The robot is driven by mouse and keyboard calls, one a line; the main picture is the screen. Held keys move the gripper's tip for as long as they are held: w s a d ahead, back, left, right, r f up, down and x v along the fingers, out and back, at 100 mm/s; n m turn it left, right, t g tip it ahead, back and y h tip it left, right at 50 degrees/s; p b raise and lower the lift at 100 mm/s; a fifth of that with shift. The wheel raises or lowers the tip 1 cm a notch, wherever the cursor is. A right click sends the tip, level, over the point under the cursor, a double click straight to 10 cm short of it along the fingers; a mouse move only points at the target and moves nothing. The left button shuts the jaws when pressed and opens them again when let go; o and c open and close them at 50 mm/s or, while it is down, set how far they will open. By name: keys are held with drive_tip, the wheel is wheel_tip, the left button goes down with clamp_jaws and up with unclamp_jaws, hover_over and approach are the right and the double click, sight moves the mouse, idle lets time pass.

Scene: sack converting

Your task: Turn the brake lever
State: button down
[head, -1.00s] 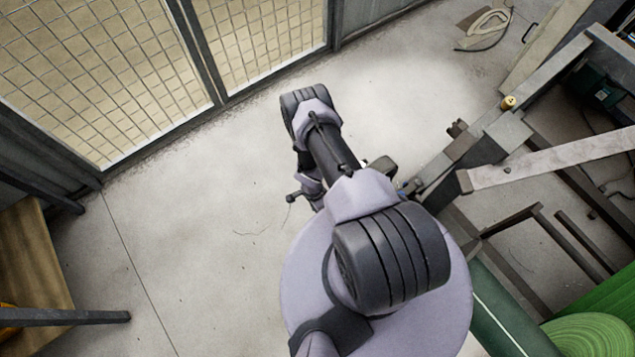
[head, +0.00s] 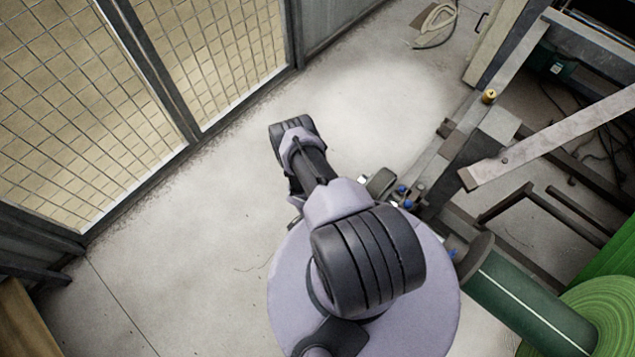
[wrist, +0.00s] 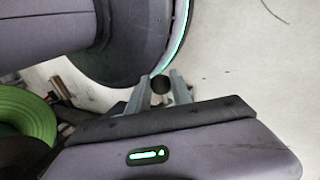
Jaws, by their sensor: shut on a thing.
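In the wrist view my gripper (wrist: 160,93) has its two grey fingers on either side of a small dark round end (wrist: 160,83), which looks like the knob of the brake lever. The fingers are shut on it. The rest of the lever is hidden behind my own arm and wrist. In the head view my arm covers the gripper and the lever, so how far the lever is turned cannot be told.
A machine frame (head: 480,140) with a pale bar (head: 560,140) stands to the right of my arm. A dark green roller (head: 520,300) and a bright green roll (head: 605,315) lie at the lower right. A mesh fence (head: 70,100) runs along the left. Floor between is clear.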

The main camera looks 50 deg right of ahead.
drive_tip(key=c, duration=1.1)
unclamp_jaws()
drive_tip(key=shift+r, duration=0.1)
drive_tip(key=shift+c, duration=0.2)
drive_tip(key=p+v, duration=0.6)
drive_tip(key=v, duration=1.1)
drive_tip(key=shift+r+p, duration=0.2)
drive_tip(key=shift+p, duration=0.15)
drive_tip(key=shift+w, duration=0.1)
